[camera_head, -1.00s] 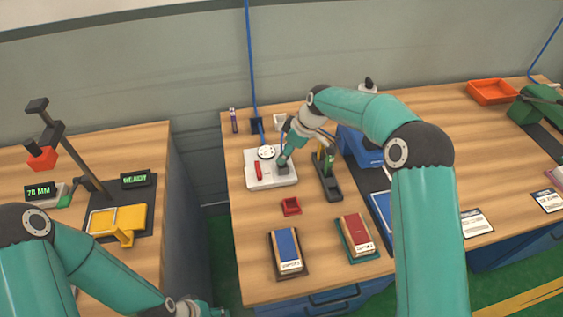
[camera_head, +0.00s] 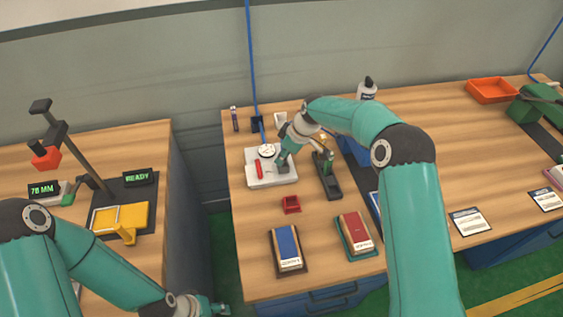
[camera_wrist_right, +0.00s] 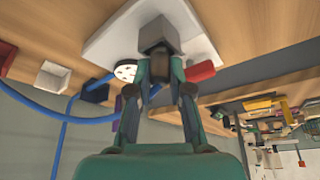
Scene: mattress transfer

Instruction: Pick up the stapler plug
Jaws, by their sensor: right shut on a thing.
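The stapler plug appears to be a grey box-shaped piece (camera_wrist_right: 158,33) above the white board (camera_wrist_right: 110,45) in the right wrist view. My right gripper (camera_wrist_right: 157,62) is shut on it, one finger on each side. In the head view my right gripper (camera_head: 284,160) is over the right part of the white board (camera_head: 262,181), and the grey plug (camera_head: 281,168) shows small at its tips. Whether the plug touches the board is unclear. My left gripper (camera_head: 207,308) is low at the bottom edge, away from the desk items; its fingers are too small to read.
On the board are a round white piece (camera_head: 266,151) with a blue cable and a red bar (camera_head: 259,170). A dark green stapler-like device (camera_head: 328,178) stands just right.

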